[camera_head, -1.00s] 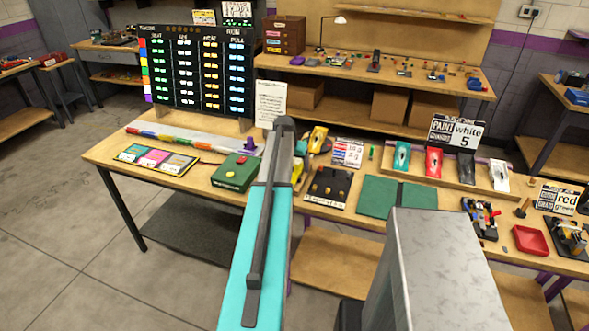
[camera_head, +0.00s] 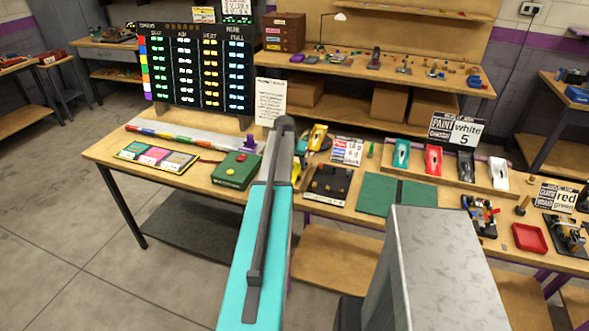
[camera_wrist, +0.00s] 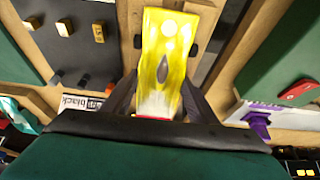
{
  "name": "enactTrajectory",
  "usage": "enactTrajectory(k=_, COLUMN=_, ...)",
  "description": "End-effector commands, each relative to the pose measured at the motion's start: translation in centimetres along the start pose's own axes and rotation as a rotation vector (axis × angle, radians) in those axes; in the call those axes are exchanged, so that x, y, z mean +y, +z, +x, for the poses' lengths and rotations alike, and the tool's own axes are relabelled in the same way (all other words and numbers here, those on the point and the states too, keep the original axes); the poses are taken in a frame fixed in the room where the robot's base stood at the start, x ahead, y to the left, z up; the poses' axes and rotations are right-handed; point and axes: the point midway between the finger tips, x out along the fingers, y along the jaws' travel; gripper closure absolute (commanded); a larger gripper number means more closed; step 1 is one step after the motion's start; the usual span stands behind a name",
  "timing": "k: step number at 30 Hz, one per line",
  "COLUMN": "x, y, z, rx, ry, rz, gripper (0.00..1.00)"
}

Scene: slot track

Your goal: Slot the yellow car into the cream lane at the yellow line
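In the wrist view a yellow car (camera_wrist: 163,60) with a pale lower part and a dark oval mark sits between the dark fingers of my gripper (camera_wrist: 160,105), which is shut on it. In the head view my arm hides most of the gripper. A yellow patch (camera_head: 296,170) shows beside the arm; I cannot tell whether it is the held car. Another yellow car-shaped piece (camera_head: 317,137) stands just behind. A long pale track (camera_head: 200,131) with a row of coloured bands lies on the table to the left.
A green box (camera_head: 236,170) with a red button and a purple post (camera_head: 248,144) stand between my arm and the track. Coloured cards (camera_head: 157,157) lie in front of the track. A dark board (camera_head: 328,185), a green mat (camera_head: 395,195) and several cars crowd the right side.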

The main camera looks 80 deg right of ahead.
Motion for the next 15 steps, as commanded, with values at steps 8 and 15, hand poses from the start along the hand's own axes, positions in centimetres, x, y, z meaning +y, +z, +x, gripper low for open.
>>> enactTrajectory(k=8, x=0.01, y=-0.04, z=-0.04, rx=0.001, ry=0.0, rz=0.0, gripper=0.74)
enactTrajectory(k=15, x=0.0, y=-0.25, z=-0.48, rx=0.001, ry=0.0, rz=0.0, gripper=0.74)
